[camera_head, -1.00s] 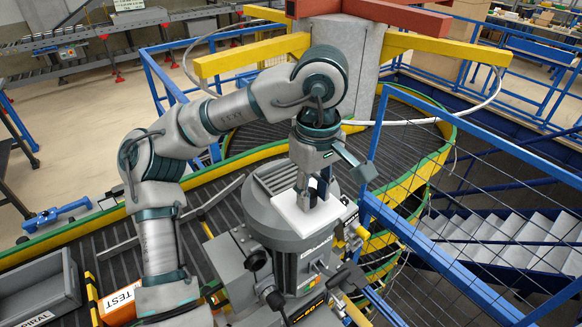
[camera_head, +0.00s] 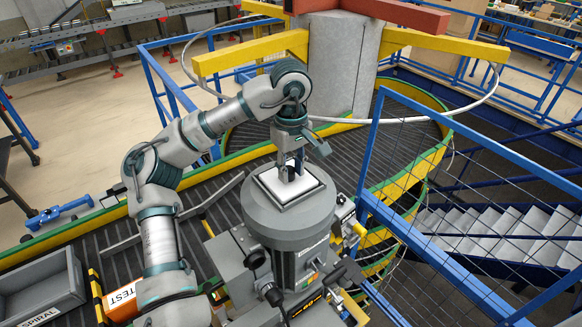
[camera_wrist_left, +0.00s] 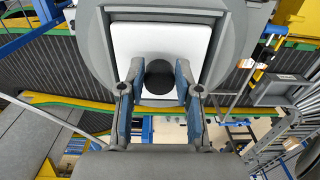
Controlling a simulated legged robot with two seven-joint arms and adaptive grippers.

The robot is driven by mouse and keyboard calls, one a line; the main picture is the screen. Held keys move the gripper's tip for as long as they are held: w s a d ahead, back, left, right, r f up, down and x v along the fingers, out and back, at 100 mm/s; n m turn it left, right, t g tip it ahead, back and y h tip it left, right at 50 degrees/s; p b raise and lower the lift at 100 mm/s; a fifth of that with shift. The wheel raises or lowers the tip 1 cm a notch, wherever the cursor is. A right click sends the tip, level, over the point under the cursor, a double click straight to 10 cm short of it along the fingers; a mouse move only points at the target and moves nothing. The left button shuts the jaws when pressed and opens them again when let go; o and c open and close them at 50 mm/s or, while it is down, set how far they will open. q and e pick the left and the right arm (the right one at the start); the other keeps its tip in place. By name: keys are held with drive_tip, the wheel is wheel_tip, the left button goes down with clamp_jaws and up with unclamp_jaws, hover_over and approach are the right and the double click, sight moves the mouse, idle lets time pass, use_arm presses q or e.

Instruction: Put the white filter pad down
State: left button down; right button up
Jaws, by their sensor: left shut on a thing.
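The white filter pad (camera_head: 272,185) lies within a dark square frame on top of a round grey machine (camera_head: 262,222). It fills much of the upper part of the left wrist view (camera_wrist_left: 160,38), with a black round knob (camera_wrist_left: 159,76) on it. My left gripper (camera_head: 289,173) points down over the pad. In the left wrist view its fingers (camera_wrist_left: 158,80) stand on either side of the knob, shut on the pad by it. Whether the pad's underside rests fully in the frame is hidden. My right gripper is not in view.
A grey bin (camera_head: 42,290) and an orange TEST box (camera_head: 122,300) are at the lower left. The spiral conveyor (camera_head: 410,115) curves behind the machine under yellow beams (camera_head: 250,52). Blue railings (camera_head: 440,270) and stairs (camera_head: 500,240) lie to the right.

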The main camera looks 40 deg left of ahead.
sight(290, 173)
use_arm(q)
drive_tip(key=shift+s, duration=0.1)
drive_tip(key=c, duration=0.8)
unclamp_jaws()
wheel_tip(290, 173, up, 12)
drive_tip(key=shift+r, duration=0.1)
drive_tip(key=shift+a, duration=0.1)
